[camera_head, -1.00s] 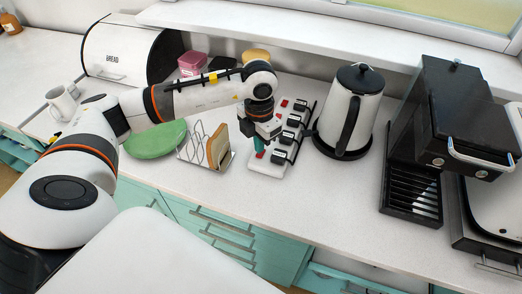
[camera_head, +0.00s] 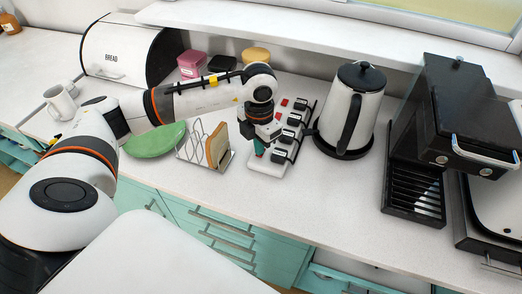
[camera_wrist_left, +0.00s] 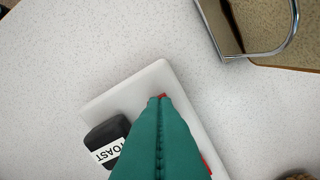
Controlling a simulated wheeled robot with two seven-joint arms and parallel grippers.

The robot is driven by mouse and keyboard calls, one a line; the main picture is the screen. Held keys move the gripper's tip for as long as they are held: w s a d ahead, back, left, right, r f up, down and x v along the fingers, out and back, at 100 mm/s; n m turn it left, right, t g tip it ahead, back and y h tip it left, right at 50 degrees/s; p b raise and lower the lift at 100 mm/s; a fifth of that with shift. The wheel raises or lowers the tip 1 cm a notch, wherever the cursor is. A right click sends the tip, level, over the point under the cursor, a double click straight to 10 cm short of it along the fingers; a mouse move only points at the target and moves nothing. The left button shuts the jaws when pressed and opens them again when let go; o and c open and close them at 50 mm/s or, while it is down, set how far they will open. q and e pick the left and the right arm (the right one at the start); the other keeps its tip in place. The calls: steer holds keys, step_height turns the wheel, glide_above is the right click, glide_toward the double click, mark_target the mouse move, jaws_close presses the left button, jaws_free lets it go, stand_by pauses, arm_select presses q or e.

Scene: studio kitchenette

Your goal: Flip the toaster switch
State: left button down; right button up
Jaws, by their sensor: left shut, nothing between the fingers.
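A white power strip (camera_head: 266,168) lies on the counter with several black labelled plugs and red switches along it. The plug labelled TOAST (camera_wrist_left: 107,135) sits beside my fingers in the left wrist view, at one end of the strip. A small red switch (camera_wrist_left: 163,96) shows just at my fingertips and is mostly hidden by them. My left gripper (camera_head: 259,150) is shut and empty, its teal fingers over that end of the strip. It also fills the lower middle of the left wrist view (camera_wrist_left: 160,100). Whether the fingers touch the switch I cannot tell. My right gripper is not in view.
A toast rack (camera_head: 190,152) with bread (camera_head: 217,145) stands just left of the strip. A white kettle (camera_head: 350,105) stands close on the right, with a black coffee machine (camera_head: 455,120) beyond. A green plate (camera_head: 153,141) lies left of the rack. The counter's front is clear.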

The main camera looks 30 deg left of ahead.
arm_select(q)
steer(key=shift+s+f, duration=0.1)
steer(key=shift+f, duration=0.2)
steer(key=shift+r+p, duration=0.3)
steer(key=shift+r, duration=0.5)
steer(key=shift+r+p, duration=1.55)
steer(key=shift+r, duration=1.2)
steer(key=shift+f, duration=0.1)
